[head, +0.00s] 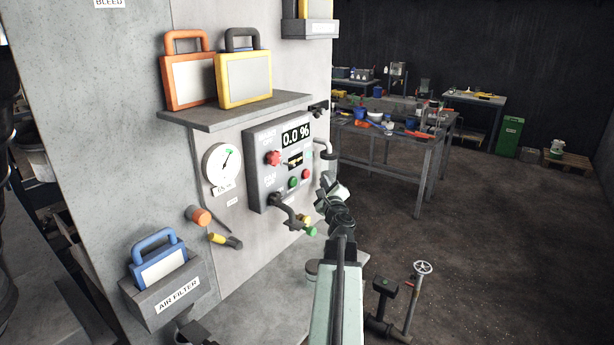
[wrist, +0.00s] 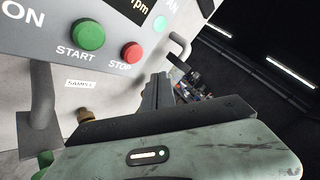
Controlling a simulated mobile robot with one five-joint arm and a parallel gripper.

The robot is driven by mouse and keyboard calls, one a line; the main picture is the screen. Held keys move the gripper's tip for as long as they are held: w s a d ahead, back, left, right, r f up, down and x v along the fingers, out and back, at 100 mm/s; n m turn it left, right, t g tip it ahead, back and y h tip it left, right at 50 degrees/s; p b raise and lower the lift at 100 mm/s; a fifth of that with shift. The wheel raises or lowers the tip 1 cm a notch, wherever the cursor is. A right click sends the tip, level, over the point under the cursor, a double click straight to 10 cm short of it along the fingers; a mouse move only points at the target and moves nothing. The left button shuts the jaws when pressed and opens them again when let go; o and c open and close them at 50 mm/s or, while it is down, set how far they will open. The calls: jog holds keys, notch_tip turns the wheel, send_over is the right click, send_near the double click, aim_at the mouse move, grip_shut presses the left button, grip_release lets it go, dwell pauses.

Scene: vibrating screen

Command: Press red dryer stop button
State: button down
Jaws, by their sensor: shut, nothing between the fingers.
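The red stop button (head: 306,174) is a small round button at the lower right of the grey control panel (head: 258,190). In the wrist view the red button (wrist: 132,53) sits above the word STOP, right of a green START button (wrist: 89,36). My gripper (head: 330,188) is shut and empty, to the right of the panel's lower right corner in the head view. In the wrist view my gripper (wrist: 158,90) points up, below and right of the red button, apart from it in the picture. The exact depth gap cannot be told.
A red knob (head: 273,157) and a 0.0 % display (head: 296,135) are on the panel. A bent pipe (head: 326,150) stands out at its right; a pipe with a green end (head: 311,231) juts out below. A shelf (head: 235,110) overhangs the panel. Open floor lies right.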

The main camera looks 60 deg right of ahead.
jog(key=shift+w, duration=1.75)
jog(key=shift+w, duration=0.1)
dwell(0.6)
jog(key=shift+w, duration=0.35)
jog(key=shift+w, duration=0.5)
dwell(0.5)
jog(key=shift+s, duration=0.95)
jog(key=shift+s, duration=0.1)
jog(key=s, duration=0.4)
jog(key=shift+s, duration=0.4)
